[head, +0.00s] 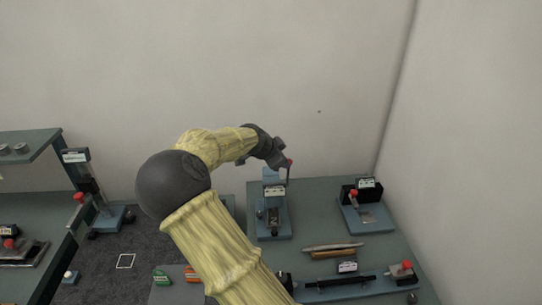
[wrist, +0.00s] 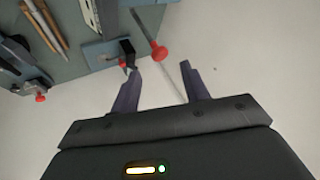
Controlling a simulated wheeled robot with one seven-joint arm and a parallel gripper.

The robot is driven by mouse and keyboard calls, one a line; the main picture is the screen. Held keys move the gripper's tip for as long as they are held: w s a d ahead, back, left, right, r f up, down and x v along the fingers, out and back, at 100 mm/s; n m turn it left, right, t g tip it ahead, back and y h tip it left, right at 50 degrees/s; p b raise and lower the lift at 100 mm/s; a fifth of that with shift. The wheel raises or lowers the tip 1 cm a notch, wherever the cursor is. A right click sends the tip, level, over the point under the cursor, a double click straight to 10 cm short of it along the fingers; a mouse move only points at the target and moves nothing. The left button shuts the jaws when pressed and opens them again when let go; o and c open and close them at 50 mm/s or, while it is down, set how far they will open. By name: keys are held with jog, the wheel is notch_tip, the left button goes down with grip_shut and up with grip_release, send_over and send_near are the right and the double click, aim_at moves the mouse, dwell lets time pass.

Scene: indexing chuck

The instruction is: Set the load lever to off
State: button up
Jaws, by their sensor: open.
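A lever (head: 288,173) with a red knob (head: 289,162) stands nearly upright on a blue-based device (head: 273,224) at the back of the right table. I cannot read its label, so I cannot tell whether it is the load lever. My gripper (head: 281,158) is close beside the knob in the head view. In the wrist view my gripper (wrist: 161,67) is open, with its two fingers apart and nothing held. The red knob (wrist: 158,53) shows just beyond the gap between the fingertips, on a thin rod. Contact with the fingers is not visible.
A second blue-based device with a red knob (head: 353,193) stands to the right. Pen-like tools (head: 333,247) and a dark bar fixture (head: 340,281) lie in front. Another table (head: 50,195) stands left across a gap. A wall (head: 300,60) rises behind.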

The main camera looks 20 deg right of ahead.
jog(key=b+v, duration=0.1)
jog(key=v, duration=0.6)
jog(key=shift+s, duration=0.1)
jog(key=s+d+f+n+g+y, duration=0.1)
jog(key=s+f+n+g+y, duration=0.25)
jog(key=s+f, duration=0.7)
jog(key=s+a+n+y, duration=0.2)
jog(key=s+a+n, duration=0.2)
jog(key=s+n, duration=0.2)
jog(key=s+a+f+n+y, duration=0.1)
jog(key=s+a+n, duration=0.4)
jog(key=s, duration=0.5)
jog(key=shift+s+n+y, duration=0.2)
jog(key=shift+n+y, duration=0.15)
jog(key=shift+n, duration=0.7)
jog(key=shift+a+f+t, duration=0.1)
jog(key=shift+t, duration=0.15)
